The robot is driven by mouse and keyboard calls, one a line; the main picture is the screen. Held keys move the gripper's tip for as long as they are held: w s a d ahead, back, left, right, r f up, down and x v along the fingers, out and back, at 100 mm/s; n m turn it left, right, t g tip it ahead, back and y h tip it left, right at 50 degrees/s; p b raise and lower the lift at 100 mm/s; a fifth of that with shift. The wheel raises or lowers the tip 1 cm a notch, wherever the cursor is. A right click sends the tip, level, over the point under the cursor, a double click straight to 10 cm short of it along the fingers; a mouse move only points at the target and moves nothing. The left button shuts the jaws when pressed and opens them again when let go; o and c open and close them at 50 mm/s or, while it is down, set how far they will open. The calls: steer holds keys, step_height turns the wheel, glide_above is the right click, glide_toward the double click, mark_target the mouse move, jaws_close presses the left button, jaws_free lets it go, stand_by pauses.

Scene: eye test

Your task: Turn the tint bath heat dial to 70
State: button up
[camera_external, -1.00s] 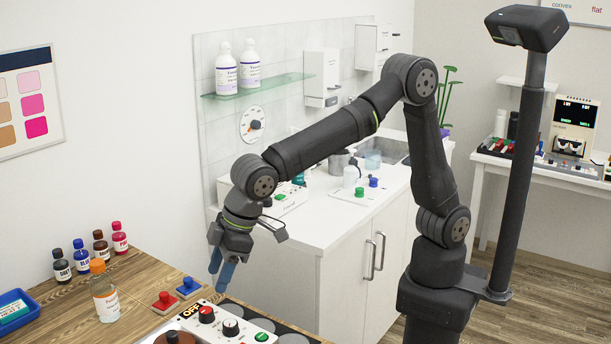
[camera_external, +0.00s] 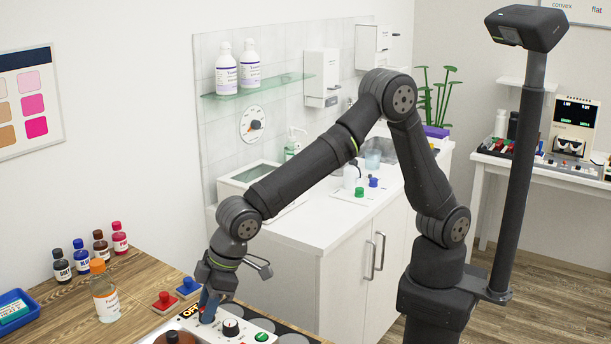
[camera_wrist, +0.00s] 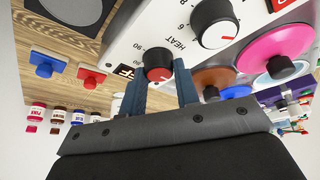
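The heat dial, a black knob with a red cap (camera_wrist: 158,66), stands on a white panel (camera_wrist: 120,42) in the wrist view, near the printed word HEAT, a 90 mark and a black plate partly reading OFF. Its pointer's setting is too small to read. My gripper (camera_wrist: 160,82) has its two blue fingers apart, one on each side of this dial; whether they touch it I cannot tell. In the external view my gripper (camera_external: 207,311) points down at the panel and hides most of the dial.
A second knob with a white cap (camera_external: 231,327) stands close to the dial, with a green button (camera_external: 262,337) beyond. Red (camera_external: 165,302) and blue (camera_external: 187,287) push blocks and an orange-capped bottle (camera_external: 105,295) stand on the wooden bench to the left.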

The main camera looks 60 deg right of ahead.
steer(key=c, duration=0.3)
steer(key=shift+m, duration=0.3)
steer(key=m+h, duration=0.1)
steer(key=m, duration=0.1)
steer(key=m+t, duration=0.1)
steer(key=m, duration=0.2)
steer(key=shift+a+h, duration=0.15)
steer(key=shift+h, duration=0.25)
steer(key=m+h, duration=0.1)
steer(key=m, duration=0.2)
steer(key=m+h, duration=0.1)
steer(key=m, duration=0.1)
steer(key=shift+m+t, duration=0.4)
steer(key=o, duration=1)
steer(key=shift+c, duration=0.2)
